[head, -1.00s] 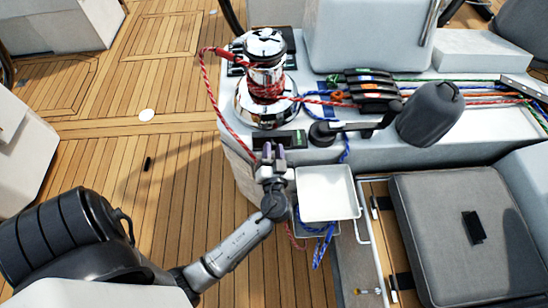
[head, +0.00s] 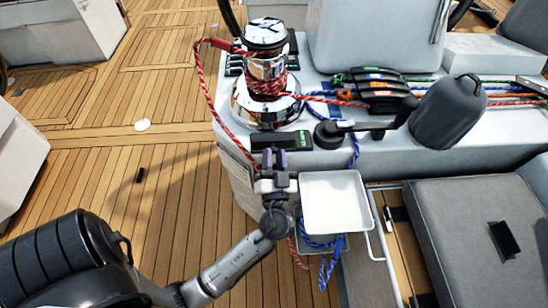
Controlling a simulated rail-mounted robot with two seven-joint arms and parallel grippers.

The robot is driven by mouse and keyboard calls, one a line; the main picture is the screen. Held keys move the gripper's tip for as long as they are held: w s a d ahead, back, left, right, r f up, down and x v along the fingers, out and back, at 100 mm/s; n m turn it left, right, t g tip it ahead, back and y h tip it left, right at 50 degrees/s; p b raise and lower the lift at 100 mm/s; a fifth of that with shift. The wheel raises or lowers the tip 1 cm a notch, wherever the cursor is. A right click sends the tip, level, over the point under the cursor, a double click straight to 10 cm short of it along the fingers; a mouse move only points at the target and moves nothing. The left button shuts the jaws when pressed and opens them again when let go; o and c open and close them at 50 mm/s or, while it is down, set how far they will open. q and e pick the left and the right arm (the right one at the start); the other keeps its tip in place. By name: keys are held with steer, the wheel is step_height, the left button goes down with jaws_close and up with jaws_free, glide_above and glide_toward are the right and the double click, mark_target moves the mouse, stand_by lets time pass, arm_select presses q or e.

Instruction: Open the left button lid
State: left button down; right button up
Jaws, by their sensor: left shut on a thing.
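A black button panel (head: 300,139) with small green markings lies on the white cockpit ledge, just in front of the chrome winch (head: 266,80). My left gripper (head: 273,157) is at the panel's front edge, its two purple-tipped fingers pointing away from me toward the panel's left part. The fingers are close together and shut on the left button lid, which they mostly hide. I cannot make out how far the lid is raised. My right gripper is not in view.
A red rope wraps the winch and hangs in a loop at its left. A winch handle (head: 352,128) lies right of the panel. A white tray (head: 335,202) and blue rope are right of my wrist.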

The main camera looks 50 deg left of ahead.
arm_select(q)
steer(key=c, duration=0.9)
jaws_free()
steer(key=shift+s+d+f, duration=0.2)
steer(key=shift+d, duration=0.2)
steer(key=v, duration=1.2)
steer(key=shift+s+d+f+p, duration=0.2)
steer(key=shift+s+d+p, duration=0.05)
steer(key=shift+d+p, duration=0.05)
